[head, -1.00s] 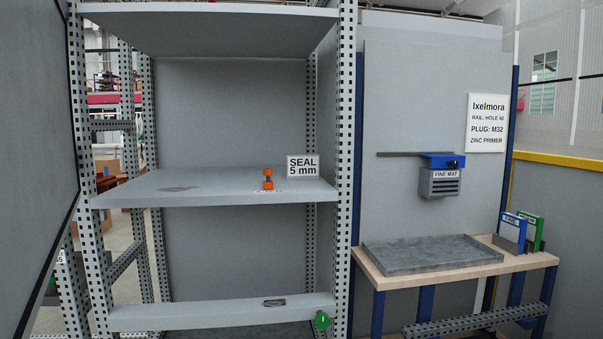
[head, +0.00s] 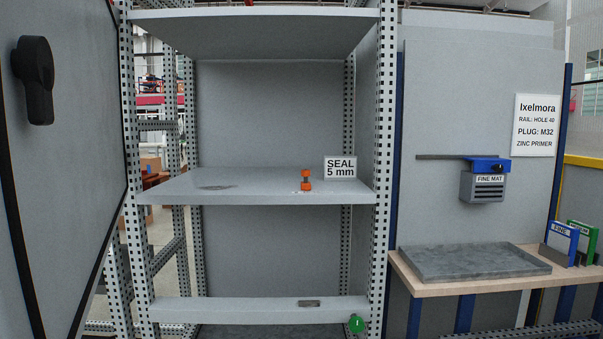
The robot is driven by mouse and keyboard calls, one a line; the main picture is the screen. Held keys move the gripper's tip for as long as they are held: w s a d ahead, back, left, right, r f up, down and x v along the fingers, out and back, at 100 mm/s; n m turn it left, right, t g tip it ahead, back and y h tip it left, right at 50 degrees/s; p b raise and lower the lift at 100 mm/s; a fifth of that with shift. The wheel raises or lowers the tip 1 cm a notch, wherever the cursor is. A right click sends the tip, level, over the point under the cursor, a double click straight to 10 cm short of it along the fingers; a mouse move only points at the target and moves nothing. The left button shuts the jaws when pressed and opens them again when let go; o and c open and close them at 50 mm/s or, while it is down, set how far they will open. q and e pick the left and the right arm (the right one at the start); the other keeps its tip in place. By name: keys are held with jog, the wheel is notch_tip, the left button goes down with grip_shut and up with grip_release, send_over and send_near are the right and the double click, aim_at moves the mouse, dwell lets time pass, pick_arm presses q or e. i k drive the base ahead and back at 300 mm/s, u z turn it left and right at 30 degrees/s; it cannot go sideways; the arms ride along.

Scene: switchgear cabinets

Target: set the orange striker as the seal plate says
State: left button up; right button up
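The orange striker (head: 306,180) stands upright on the middle shelf (head: 260,199) of the open cabinet, near its front edge and right of centre. Small marks show on the shelf at its foot, too small to read. The white seal plate (head: 340,168) stands just behind and to the right of the striker and reads "SEAL 5 mm". Neither of my grippers is in the head view.
An open grey door with a black handle (head: 35,80) fills the left side. A green round tag (head: 356,323) hangs at the lower rail. A sign (head: 537,125) reads "Ixelmora, PLUG: M32".

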aim_at(305, 186)
jog(key=z, duration=1.25)
jog(key=i, duration=1.4)
jog(key=u, duration=3.1)
